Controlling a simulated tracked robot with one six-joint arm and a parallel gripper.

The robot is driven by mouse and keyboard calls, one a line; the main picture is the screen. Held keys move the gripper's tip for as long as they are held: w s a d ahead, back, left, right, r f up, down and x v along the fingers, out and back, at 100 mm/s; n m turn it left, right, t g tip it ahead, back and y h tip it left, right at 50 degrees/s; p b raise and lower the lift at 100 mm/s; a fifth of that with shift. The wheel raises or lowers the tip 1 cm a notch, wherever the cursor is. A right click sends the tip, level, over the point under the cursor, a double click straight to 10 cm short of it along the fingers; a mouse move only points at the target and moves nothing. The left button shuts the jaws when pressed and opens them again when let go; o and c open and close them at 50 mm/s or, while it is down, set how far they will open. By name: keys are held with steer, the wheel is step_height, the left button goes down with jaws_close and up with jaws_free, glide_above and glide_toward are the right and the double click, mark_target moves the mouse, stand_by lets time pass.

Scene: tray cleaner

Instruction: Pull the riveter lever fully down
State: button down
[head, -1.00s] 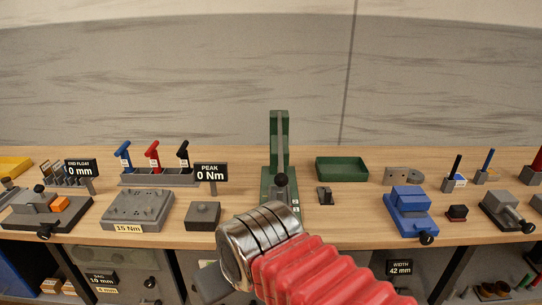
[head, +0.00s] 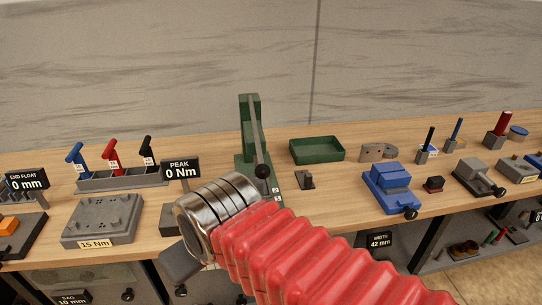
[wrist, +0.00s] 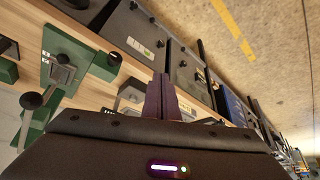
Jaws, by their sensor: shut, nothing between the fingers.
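The green riveter (head: 246,125) stands on the bench, left of centre in the head view. Its grey lever (head: 256,130) runs from the column top to a black ball knob (head: 262,171) at its near end. In the wrist view, the riveter's green body (wrist: 66,40) and a black knob (wrist: 31,100) are at the left edge. My gripper's dark fingers (wrist: 164,95) are together and empty in the wrist view. They are apart from the knob, to its right in that picture. In the head view my arm hides the fingers.
A green tray (head: 317,150) and a small dark block (head: 305,180) lie right of the riveter. A blue vise (head: 391,188) is further right. The PEAK sign (head: 181,168) and a grey torque block (head: 102,221) are left. Drawers are below the bench front.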

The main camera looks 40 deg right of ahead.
steer(key=w+d+r+n+g, duration=0.25)
steer(key=w+d+r, duration=0.25)
steer(key=d+r, duration=0.25)
step_height(320, 180, up, 8)
steer(key=n+y, duration=0.3)
steer(key=n, duration=0.3)
glide_above(267, 166)
steer(key=s+a, duration=0.1)
steer(key=s, duration=0.1)
steer(key=s+d+r+n+y, duration=0.1)
steer(key=s+d+n, duration=0.1)
steer(key=d, duration=0.5)
steer(key=shift+s+d+r+n, duration=0.25)
steer(key=shift+s+r+n, duration=0.1)
steer(key=x, duration=1.4)
steer(key=shift+w+a, duration=0.15)
steer(key=shift+a, duration=0.1)
steer(key=shift+d+t, duration=0.1)
steer(key=shift+t, duration=0.15)
